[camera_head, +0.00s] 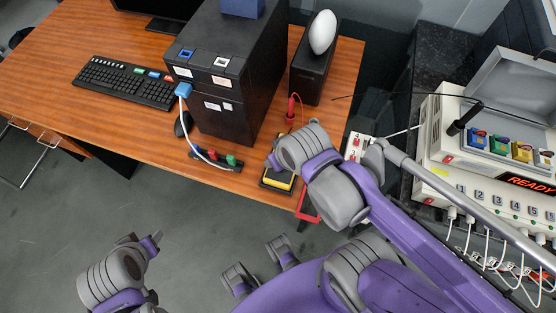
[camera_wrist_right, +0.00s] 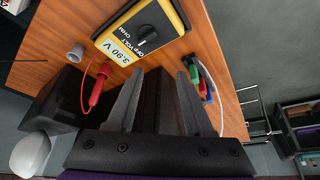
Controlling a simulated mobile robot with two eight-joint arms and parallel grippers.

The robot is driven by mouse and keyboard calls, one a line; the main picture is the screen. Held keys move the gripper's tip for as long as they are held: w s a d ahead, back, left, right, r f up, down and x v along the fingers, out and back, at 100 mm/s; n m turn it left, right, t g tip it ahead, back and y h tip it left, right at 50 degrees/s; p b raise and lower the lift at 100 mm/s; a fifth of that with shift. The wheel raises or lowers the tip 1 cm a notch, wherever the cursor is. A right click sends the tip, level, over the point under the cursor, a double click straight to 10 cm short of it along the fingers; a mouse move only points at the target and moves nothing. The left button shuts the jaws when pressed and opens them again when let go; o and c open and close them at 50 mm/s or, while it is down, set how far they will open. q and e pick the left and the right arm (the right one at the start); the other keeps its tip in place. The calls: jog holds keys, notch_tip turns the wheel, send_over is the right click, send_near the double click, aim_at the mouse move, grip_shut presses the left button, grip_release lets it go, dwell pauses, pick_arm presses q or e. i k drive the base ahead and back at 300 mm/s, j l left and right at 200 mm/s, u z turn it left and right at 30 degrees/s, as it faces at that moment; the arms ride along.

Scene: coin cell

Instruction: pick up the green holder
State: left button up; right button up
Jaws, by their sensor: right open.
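A small green piece (camera_head: 230,160) sits with a red piece on a dark strip at the desk's front edge, near the black tower. In the right wrist view, a green piece (camera_wrist_right: 194,74) shows beside red and blue ones, just past the right-hand finger. Another green block (camera_head: 498,144) stands in the open instrument case at the right, between blue and yellow ones. I cannot tell which is the holder. My right gripper (camera_wrist_right: 160,72) is open and empty over the desk; in the head view my arm hides it.
A yellow multimeter (camera_wrist_right: 142,28) reading 3.90 lies on the desk (camera_head: 60,50), with a red probe (camera_wrist_right: 97,85) beside it. The black tower (camera_head: 225,85), a smaller black box with a white egg-shaped object (camera_head: 322,32), and a keyboard (camera_head: 125,80) stand behind. A white cable loops near the strip.

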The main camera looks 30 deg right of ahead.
aim_at(497, 148)
jog(key=z, duration=3.15)
jog(key=i+l+u, duration=0.2)
jog(key=u, duration=0.15)
jog(key=i+l+u, duration=0.15)
jog(key=l+u, duration=0.2)
